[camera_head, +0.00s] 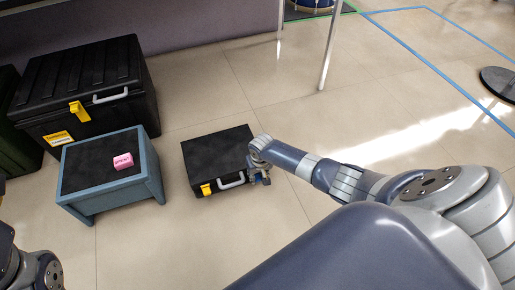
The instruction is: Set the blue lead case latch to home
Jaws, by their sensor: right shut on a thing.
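A flat black case (215,155) lies on the floor. Its front has a yellow latch (206,189) at the left and a silver handle (232,182) in the middle. My right gripper (260,180) is at the front right corner of the case, shut on a small part there. A little blue shows between and around the fingers, which fits the blue latch, but the fingers hide most of it. I cannot tell the latch's position. Of my left arm only a dark part shows at the lower left; its gripper is out of view.
A blue-grey stool (152,165) with a dark top carries a pink block (123,161), left of the case. Behind it stands a large black chest (85,75) with a yellow latch. Thin table legs (329,45) stand behind. Floor in front of the case is clear.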

